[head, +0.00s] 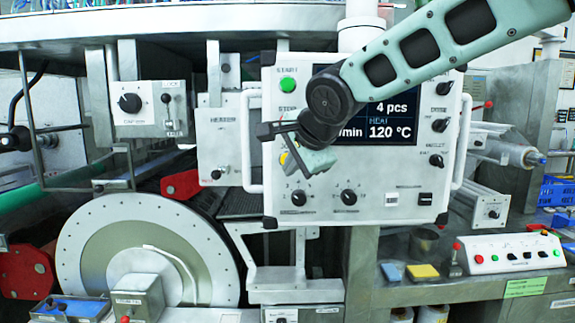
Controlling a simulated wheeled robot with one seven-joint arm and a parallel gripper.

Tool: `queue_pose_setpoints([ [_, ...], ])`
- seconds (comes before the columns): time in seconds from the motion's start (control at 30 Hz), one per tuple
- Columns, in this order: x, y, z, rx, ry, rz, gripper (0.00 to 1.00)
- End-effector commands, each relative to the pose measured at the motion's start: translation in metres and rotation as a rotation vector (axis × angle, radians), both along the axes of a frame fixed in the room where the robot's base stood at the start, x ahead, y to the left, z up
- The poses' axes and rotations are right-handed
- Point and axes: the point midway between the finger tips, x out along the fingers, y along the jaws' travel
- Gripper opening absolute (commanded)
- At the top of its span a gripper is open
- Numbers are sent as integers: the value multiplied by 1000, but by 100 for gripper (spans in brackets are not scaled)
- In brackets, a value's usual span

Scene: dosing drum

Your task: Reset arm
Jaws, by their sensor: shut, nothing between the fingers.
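My gripper (267,131) is in front of the left part of a white control panel (375,188). It is shut, with nothing held, and its fingers point to the left. My arm comes in from the upper right and crosses the panel's screen (393,118), covering part of it. The screen's readable part shows "4 pcs" and "120 °C". A green START button (287,85) shows above the gripper. The STOP label is partly visible, and the area below it is partly hidden by the gripper. I cannot tell whether the gripper touches the panel.
A large round drum (80,250) stands at the lower left. A grey box marked HEATER (222,145) is just left of the gripper. A metal bench (420,294) at the lower right holds a metal cup (424,241), sponges and a white button box (510,253).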

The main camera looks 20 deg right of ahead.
Motion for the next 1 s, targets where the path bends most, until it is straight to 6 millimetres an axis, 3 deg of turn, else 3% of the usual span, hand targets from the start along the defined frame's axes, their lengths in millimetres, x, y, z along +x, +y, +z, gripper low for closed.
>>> queue_pose_setpoints([
  [0.5,0,0,0,0,0,0,0],
  [0.57,-4,3,-7,-20,13,24,0],
  [0.67,-21,16,-34,-98,61,120,0],
  [0.77,-52,34,-76,-230,139,297,0],
  [1.0,-155,68,-181,-556,324,872,0],
])
